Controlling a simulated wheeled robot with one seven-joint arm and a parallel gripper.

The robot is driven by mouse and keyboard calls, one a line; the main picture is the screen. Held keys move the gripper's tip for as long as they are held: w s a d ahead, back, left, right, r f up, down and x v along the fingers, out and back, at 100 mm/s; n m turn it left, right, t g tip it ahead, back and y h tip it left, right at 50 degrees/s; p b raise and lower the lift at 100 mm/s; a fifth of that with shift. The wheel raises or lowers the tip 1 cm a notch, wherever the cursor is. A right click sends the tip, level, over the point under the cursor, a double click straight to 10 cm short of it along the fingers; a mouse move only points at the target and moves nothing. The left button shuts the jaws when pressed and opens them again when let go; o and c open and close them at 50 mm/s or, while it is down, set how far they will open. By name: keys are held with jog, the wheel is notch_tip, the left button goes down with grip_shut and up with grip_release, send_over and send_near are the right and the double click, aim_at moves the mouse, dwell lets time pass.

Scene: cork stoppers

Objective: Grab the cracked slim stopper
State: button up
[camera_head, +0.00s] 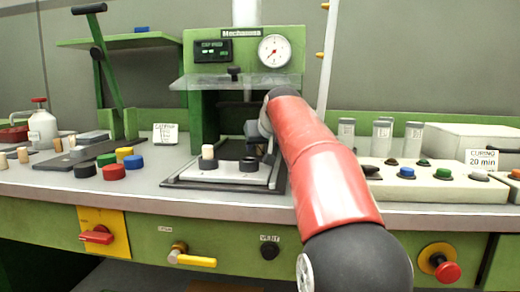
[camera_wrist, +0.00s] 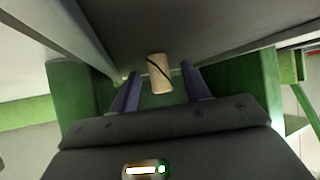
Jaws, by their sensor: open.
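A slim tan cork stopper (camera_wrist: 159,74) with a dark diagonal crack line shows in the wrist view, between and just beyond the two finger tips of my gripper (camera_wrist: 161,82). The fingers are apart and I see no contact with the stopper. In the head view a pale cork stopper (camera_head: 208,152) stands upright in a black ring on the press plate; I cannot tell for certain that it is the same one. My gripper (camera_head: 257,130) is to its right at the press opening, partly hidden by my red arm.
The green press (camera_head: 200,110) with a clear guard (camera_head: 215,83) stands over the plate (camera_head: 232,174). A second black ring (camera_head: 249,164) is on the plate. Several coloured caps (camera_head: 114,172) and other corks (camera_head: 23,155) lie at left. A button box (camera_head: 430,182) stands at right.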

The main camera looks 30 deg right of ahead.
grip_shut()
jog(key=shift+r, duration=0.15)
dwell(0.4)
